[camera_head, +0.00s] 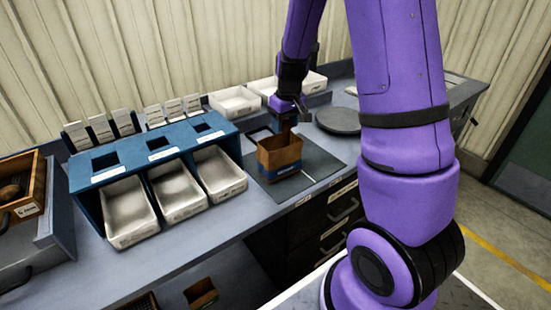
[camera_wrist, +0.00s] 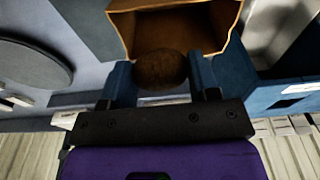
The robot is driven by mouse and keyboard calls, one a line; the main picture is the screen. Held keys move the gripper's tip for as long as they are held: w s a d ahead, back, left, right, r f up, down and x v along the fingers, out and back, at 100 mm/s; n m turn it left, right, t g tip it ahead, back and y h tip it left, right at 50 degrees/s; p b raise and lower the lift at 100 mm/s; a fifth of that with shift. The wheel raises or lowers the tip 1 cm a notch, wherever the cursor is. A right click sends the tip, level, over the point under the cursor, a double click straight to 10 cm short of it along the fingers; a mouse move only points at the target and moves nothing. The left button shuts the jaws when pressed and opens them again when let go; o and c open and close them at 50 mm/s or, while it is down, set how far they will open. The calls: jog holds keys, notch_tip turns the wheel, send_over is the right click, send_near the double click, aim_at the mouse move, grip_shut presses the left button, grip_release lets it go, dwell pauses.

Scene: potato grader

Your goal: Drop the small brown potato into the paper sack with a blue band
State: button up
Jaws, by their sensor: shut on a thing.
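The small brown potato (camera_wrist: 161,70) is between the two fingers of my gripper (camera_wrist: 163,78) in the wrist view. My gripper is shut on it. The open paper sack (camera_wrist: 180,30) is just beyond the potato in that view. In the head view the brown sack (camera_head: 279,158) stands upright on a dark mat, with a blue band (camera_head: 284,173) low on its front. My gripper (camera_head: 287,122) is above the sack's back edge there, and the potato cannot be made out in that view. The inside of the sack is only partly visible.
A blue rack (camera_head: 110,185) with several white trays stands left of the sack. A round grey plate (camera_head: 338,121) lies to the right, and white bins (camera_head: 235,103) stand behind. A wooden crate (camera_head: 22,190) with potatoes is at the far left. The dark mat (camera_head: 318,162) has free room right of the sack.

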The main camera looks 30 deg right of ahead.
aim_at(285, 132)
jog(key=shift+f, duration=1.7)
jog(key=o, duration=1)
jog(key=r, duration=0.3)
jog(key=s+r, duration=0.1)
jog(key=r, duration=0.6)
jog(key=shift+s+r, duration=0.2)
jog(key=shift+r, duration=0.15)
